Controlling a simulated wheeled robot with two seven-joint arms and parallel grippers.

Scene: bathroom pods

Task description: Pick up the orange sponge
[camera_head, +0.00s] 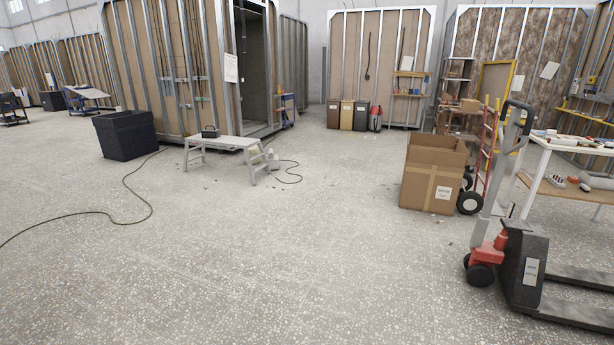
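I cannot make out an orange sponge for certain anywhere in the head view. A white worktable (542,147) at the right edge carries several small items, too small to name at this distance. A grey step platform (222,142) in the middle distance holds a dark toolbox or case (210,131). Neither of my grippers shows in the view.
A pallet truck (522,265) stands at the near right, beside an open cardboard box (432,186) and a red hand truck (489,150). A black bin (125,135) stands at the left. A cable (130,192) crosses the floor.

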